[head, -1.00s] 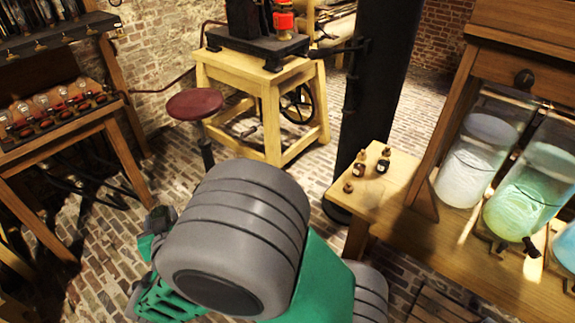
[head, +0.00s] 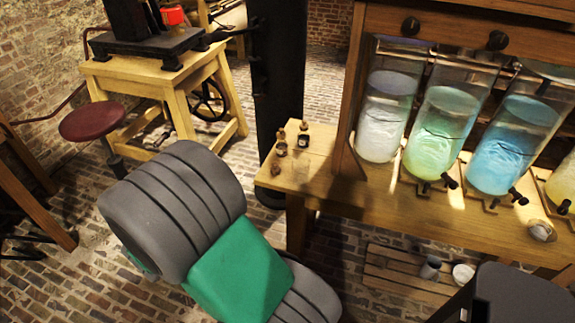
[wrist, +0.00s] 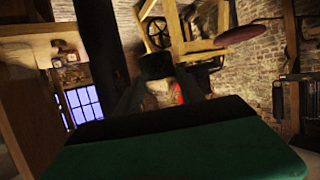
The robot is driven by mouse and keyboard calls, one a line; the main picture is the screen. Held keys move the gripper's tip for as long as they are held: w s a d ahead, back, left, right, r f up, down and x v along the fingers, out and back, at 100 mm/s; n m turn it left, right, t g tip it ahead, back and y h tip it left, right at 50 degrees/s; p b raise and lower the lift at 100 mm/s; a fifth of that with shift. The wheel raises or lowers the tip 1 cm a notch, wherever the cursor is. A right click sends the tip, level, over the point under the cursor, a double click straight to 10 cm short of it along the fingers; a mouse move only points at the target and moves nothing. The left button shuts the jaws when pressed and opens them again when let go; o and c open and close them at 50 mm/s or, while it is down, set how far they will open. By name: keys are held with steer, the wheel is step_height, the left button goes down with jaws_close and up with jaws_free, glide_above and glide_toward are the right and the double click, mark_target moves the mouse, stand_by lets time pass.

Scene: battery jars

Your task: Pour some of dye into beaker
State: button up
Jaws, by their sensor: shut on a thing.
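In the wrist view my gripper (wrist: 157,90) is shut on a small dark thing (wrist: 156,66), too dim to tell whether it is the dye bottle. In the head view my arm hides the gripper. Two small dark bottles with light stoppers, one left (head: 282,142) and one right (head: 303,135), stand on the left end of the wooden bench (head: 400,200). A small brown piece (head: 275,168) lies in front of them. A faint clear glass shape (head: 301,171), perhaps the beaker, is beside it. I cannot tell which bottle holds dye.
Tall glass jars of white (head: 384,120), green (head: 440,130) and blue (head: 511,145) liquid stand in the bench's frame, with small taps in front. A black column (head: 278,80) rises behind the bench. A red stool (head: 92,122) and a wooden machine stand (head: 150,85) are at left. Brick floor lies between.

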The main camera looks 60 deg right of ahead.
steer(key=s+d+f+m+g+h+b, duration=0.1)
steer(key=s+d+f+m+g+b, duration=0.1)
steer(key=s+d, duration=0.7)
steer(key=s+d+f+m+g+h+b, duration=0.1)
steer(key=s+d+f+m+g+b, duration=0.1)
steer(key=s+d, duration=0.8)
steer(key=s+d+f+m+g+h+b, duration=0.1)
steer(key=s+d+f+m+g+b, duration=0.1)
steer(key=s+d, duration=0.7)
steer(key=shift+s+d+f+m+g, duration=0.2)
steer(key=shift+f+m+g, duration=0.25)
steer(key=shift+g, duration=0.3)
steer(key=shift+s+d+f+m+g, duration=0.15)
steer(key=shift+f+m+g, duration=0.15)
steer(key=shift+m+g, duration=0.35)
steer(key=shift+n+t, duration=0.9)
steer(key=shift+w+d+r+b, duration=0.2)
steer(key=shift+d+r, duration=0.4)
steer(key=shift+d, duration=0.25)
steer(key=shift+w+d+r+b, duration=0.2)
steer(key=shift+d+r, duration=0.4)
steer(key=shift+d, duration=0.2)
